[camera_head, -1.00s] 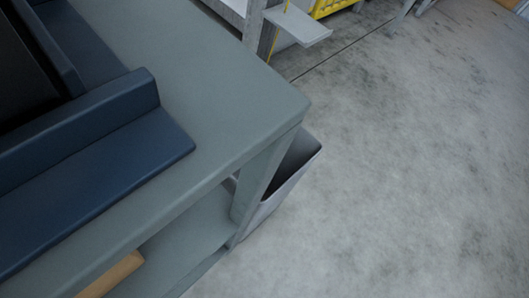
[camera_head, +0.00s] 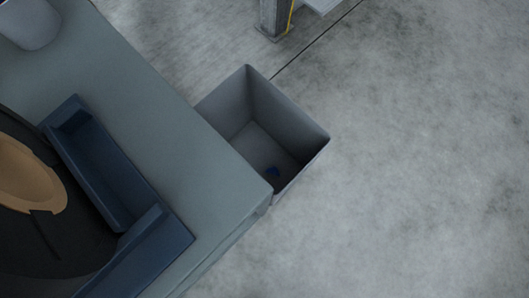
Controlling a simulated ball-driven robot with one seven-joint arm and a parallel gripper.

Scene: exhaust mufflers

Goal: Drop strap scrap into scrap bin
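A grey open-topped bin (camera_head: 305,120) stands on the floor against the end of the grey table, and I look down into it. The rest of the bin's inside looks empty. My gripper is not in view, so I cannot see whether it holds anything.
The grey table (camera_head: 150,85) fills the left. On it stands a dark blue cradle (camera_head: 105,165) beside a black part with a tan oval face (camera_head: 28,175). A grey rounded object (camera_head: 30,25) is at the top left. The concrete floor (camera_head: 430,150) is clear at right.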

